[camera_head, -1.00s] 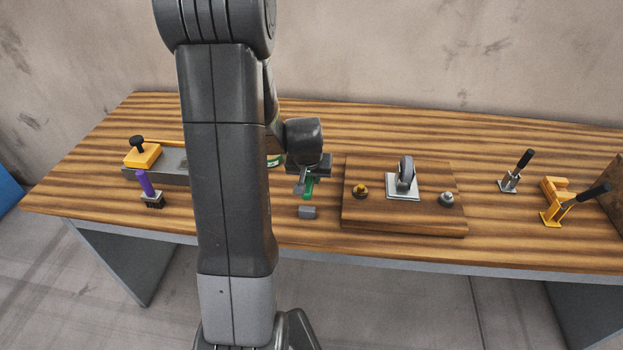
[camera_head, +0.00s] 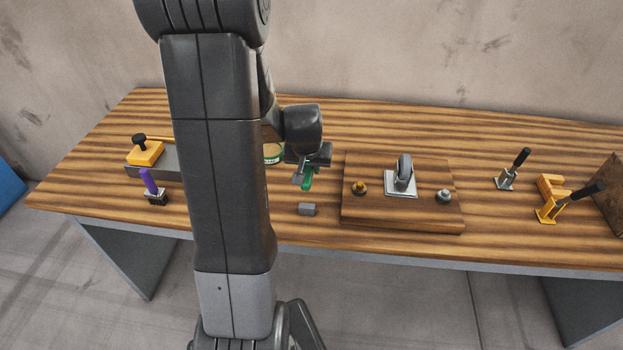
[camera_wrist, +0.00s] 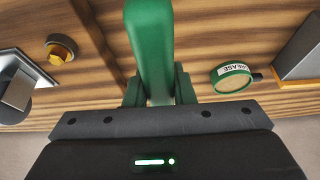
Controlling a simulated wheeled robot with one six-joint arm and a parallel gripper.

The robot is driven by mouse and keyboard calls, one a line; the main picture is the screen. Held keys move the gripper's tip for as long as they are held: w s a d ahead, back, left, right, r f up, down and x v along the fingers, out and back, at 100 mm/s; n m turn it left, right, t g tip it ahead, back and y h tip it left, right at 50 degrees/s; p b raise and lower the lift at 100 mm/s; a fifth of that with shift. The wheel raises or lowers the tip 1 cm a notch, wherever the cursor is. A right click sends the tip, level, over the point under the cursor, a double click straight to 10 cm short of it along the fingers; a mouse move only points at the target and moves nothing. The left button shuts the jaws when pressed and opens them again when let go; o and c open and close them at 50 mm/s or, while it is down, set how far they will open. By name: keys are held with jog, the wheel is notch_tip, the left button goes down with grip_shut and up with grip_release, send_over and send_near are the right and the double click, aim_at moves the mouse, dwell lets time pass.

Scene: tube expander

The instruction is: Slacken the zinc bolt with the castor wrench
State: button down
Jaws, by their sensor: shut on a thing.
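My gripper (camera_head: 310,167) is shut on a green bar-like tool (camera_wrist: 151,45), probably the castor wrench, held above the table. The tool also shows below the jaws in the head view (camera_head: 307,181); its working end cannot be made out. The zinc bolt (camera_head: 443,197) is a silvery head on the right of the wooden board (camera_head: 400,217), to the right of my gripper and apart from it. It is not visible in the wrist view. A brass-coloured bolt (camera_head: 360,188) sits on the board's left, and also shows in the wrist view (camera_wrist: 61,50).
A castor (camera_head: 403,178) on its plate stands between the bolts. A small grey block (camera_head: 307,209) lies below my gripper. A grease tin (camera_wrist: 231,78) stands nearby. A purple-handled tool (camera_head: 149,182) is at left; black-handled clamps (camera_head: 513,170) (camera_head: 555,205) stand at right.

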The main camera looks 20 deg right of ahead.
jog(key=s+a+r+p, duration=0.5)
jog(key=s+a+r, duration=0.2)
jog(key=s+r, duration=0.3)
jog(key=shift+s+r+p, duration=0.35)
jog(key=shift+s+r, duration=0.05)
jog(key=shift+s, duration=0.3)
dwell(0.6)
dwell(0.4)
